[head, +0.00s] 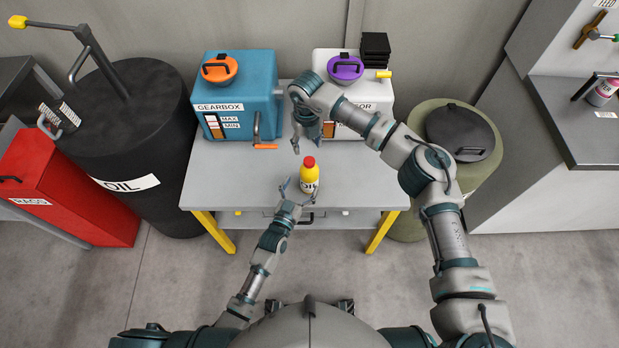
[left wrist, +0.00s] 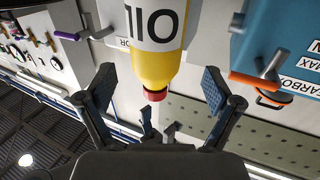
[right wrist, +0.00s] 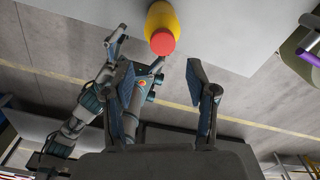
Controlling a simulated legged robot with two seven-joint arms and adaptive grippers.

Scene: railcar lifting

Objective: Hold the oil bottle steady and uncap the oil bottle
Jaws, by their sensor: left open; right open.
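The yellow oil bottle (head: 309,182) with a red cap (head: 309,161) and a white OIL label stands upright on the grey table (head: 240,180), near its front edge. My left gripper (head: 298,188) is open, low at the front of the bottle. In the left wrist view the bottle (left wrist: 155,60) shows upside down beyond the parted fingers (left wrist: 158,95). My right gripper (head: 303,146) is open above and behind the bottle. In the right wrist view the red cap (right wrist: 163,43) lies beyond its parted fingers (right wrist: 165,85). Neither gripper visibly grasps the bottle.
A blue gearbox (head: 235,95) with an orange lid and a white compressor box (head: 377,95) with a purple lid stand at the table's back. A black oil drum (head: 130,130) and red rags bin (head: 65,190) are left. An olive bin (head: 460,140) is right.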

